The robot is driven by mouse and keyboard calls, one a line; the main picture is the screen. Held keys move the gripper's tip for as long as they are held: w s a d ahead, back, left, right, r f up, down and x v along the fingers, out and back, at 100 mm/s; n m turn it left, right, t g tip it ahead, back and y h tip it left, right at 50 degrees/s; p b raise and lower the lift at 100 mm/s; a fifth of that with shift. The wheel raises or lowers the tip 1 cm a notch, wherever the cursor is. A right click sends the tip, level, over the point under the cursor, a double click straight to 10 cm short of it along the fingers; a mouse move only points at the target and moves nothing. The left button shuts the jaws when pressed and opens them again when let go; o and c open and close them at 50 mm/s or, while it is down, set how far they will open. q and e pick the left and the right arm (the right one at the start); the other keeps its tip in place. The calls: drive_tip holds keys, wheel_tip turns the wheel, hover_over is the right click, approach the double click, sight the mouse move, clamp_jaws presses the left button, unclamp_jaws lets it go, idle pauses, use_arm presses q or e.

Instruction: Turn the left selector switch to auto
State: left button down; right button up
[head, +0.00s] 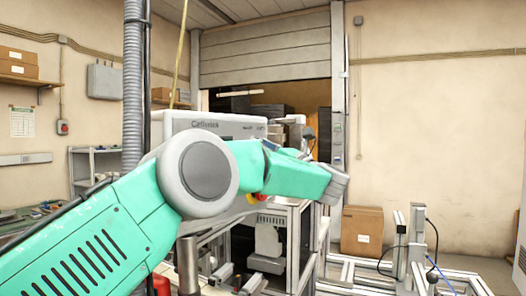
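A light grey machine (178,124) with lettering on its upper front stands in the middle, partly behind my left arm. A red and yellow button (257,196) shows on it just under my forearm. I cannot make out the left selector switch; my arm covers much of the machine's front. My green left arm comes in from the lower left and reaches across the machine, ending in a grey link at the right. I see no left gripper fingers. My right arm and gripper are out of the picture.
A metal frame cabinet (300,240) stands below the machine. A cardboard box (361,231) sits on the floor to the right, behind low aluminium framing (400,272). A shelf (78,165) and a bench with tools (38,212) are at the left. A shutter door (265,50) is behind.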

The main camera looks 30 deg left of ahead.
use_arm(q)
drive_tip(key=m+t+h+b, duration=0.1)
drive_tip(key=m+b, duration=0.1)
drive_tip(key=m, duration=0.1)
drive_tip(key=m+t+b, duration=0.2)
drive_tip(key=m, duration=0.1)
drive_tip(key=m+t+h+b, duration=0.1)
drive_tip(key=m+b, duration=0.1)
drive_tip(key=m, duration=0.1)
drive_tip(key=shift+s+a+r+h, duration=0.1)
drive_tip(key=shift+s+r+h, duration=0.1)
drive_tip(key=shift+h, duration=0.1)
drive_tip(key=shift+s+r+m+t+h+p, duration=0.1)
drive_tip(key=shift+m+t+h+p, duration=0.3)
drive_tip(key=shift+m, duration=0.95)
drive_tip(key=shift+w+r+m+t+h+p, duration=0.1)
drive_tip(key=shift+m+h+p, duration=0.15)
drive_tip(key=shift+m+h, duration=0.75)
drive_tip(key=shift+s+m+t+h+p, duration=0.1)
drive_tip(key=shift+m+t+p, duration=0.15)
drive_tip(key=shift+m, duration=1.5)
